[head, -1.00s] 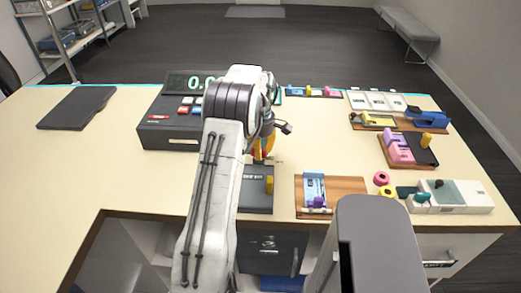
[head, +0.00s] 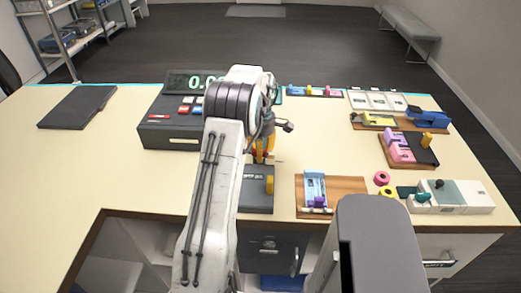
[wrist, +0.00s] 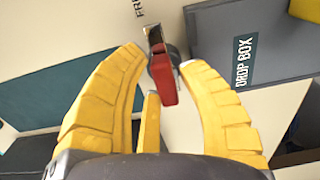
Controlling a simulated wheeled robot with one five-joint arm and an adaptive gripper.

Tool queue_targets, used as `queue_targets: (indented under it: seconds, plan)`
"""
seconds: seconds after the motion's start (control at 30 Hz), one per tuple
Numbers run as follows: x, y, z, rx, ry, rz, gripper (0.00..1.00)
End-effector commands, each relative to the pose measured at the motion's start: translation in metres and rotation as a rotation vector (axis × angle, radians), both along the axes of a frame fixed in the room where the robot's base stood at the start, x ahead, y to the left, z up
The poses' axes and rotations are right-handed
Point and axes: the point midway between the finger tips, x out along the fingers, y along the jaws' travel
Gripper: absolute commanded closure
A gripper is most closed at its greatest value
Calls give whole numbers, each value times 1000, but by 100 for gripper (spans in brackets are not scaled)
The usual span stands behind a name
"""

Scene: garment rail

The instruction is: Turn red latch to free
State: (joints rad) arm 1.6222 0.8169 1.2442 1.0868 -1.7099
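The red latch (wrist: 166,84) shows in the wrist view as a red lever on a dark round base, with a metal piece at its upper end. Lettering starting "FR" (wrist: 139,9) is printed on the pale surface above it, cut off by the picture edge. My gripper (wrist: 162,62) is open, with yellow fingers on both sides of the latch and visible gaps. In the head view my gripper (head: 262,150) is mostly hidden behind my arm, above the desk. The latch cannot be made out clearly there.
A dark drop box (wrist: 222,50) lies close to the right of the latch; it shows in the head view (head: 256,202) too. A dark register with a display (head: 165,137) stands left of my arm. A wooden board with a blue piece (head: 345,187) is to the right. The desk's left is mostly clear.

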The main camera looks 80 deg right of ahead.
Motion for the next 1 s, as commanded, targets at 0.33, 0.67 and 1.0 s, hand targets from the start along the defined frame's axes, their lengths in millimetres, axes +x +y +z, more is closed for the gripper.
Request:
queue_targets:
  seconds: [0.33,0.67,1.0]
  plan:
    - [0,-1,2,-5,1,-1,47]
    - [0,-2,22,-10,0,-2,47]
    - [0,-3,80,-9,0,-1,47]
